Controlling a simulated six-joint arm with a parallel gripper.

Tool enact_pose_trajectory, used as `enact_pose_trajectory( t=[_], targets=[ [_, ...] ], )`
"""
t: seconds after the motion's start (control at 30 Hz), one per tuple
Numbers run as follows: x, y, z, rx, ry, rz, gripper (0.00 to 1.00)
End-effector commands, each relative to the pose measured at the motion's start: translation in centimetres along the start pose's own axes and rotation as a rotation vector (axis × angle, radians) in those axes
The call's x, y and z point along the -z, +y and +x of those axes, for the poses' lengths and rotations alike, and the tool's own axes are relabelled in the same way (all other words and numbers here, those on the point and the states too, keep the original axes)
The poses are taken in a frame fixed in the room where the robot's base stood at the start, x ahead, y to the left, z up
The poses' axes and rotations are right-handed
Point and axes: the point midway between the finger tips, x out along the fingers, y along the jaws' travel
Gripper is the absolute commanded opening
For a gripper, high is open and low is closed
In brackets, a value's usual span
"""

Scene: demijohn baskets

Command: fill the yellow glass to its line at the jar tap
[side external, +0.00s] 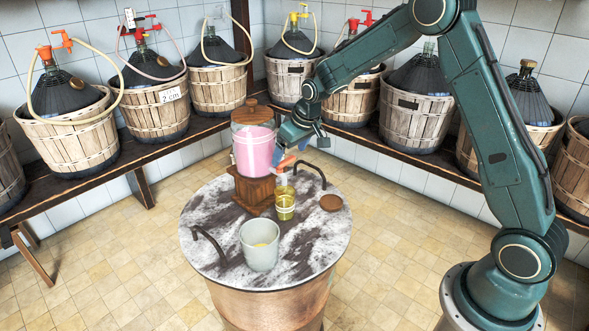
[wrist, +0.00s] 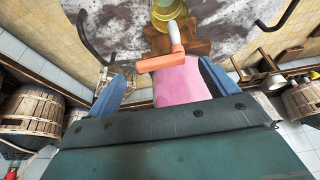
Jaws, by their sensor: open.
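The jar (side external: 253,152) holds pink liquid under a wooden lid and stands on a wooden base; its pink side also shows in the wrist view (wrist: 183,84). Its tap has an orange handle (side external: 285,163), seen in the wrist view (wrist: 160,62) with a pale stem. The yellow glass (side external: 285,207) stands upright in front of the base, below the tap; its rim shows in the wrist view (wrist: 168,12). A pale band shows on it; I cannot tell its liquid level. My gripper (side external: 292,149) is open beside the jar, its blue fingers (wrist: 163,82) apart on either side of the tap handle, holding nothing.
A wooden disc (side external: 331,203) lies at right. Dark curved handles (side external: 208,241) rise from the table's edges. Basketed demijohns (side external: 68,120) line the wall benches.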

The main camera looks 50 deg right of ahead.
Motion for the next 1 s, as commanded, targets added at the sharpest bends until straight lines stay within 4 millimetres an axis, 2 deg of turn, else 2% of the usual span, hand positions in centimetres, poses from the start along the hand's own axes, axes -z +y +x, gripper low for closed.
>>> enact_pose_trajectory(
  t=[0.23,0.6,0.67,0.83,1.0],
  targets=[
    [0.0,0.0,1.9,0.000,0.000,0.000,0.85],
    [0.0,0.0,2.2,0.000,0.001,0.000,0.85],
    [0.0,0.0,2.2,0.000,0.001,0.000,0.76],
    [0.0,0.0,2.2,0.000,0.001,0.000,0.42],
    [0.0,0.0,2.2,-0.003,0.001,0.007,0.40]
  ],
)
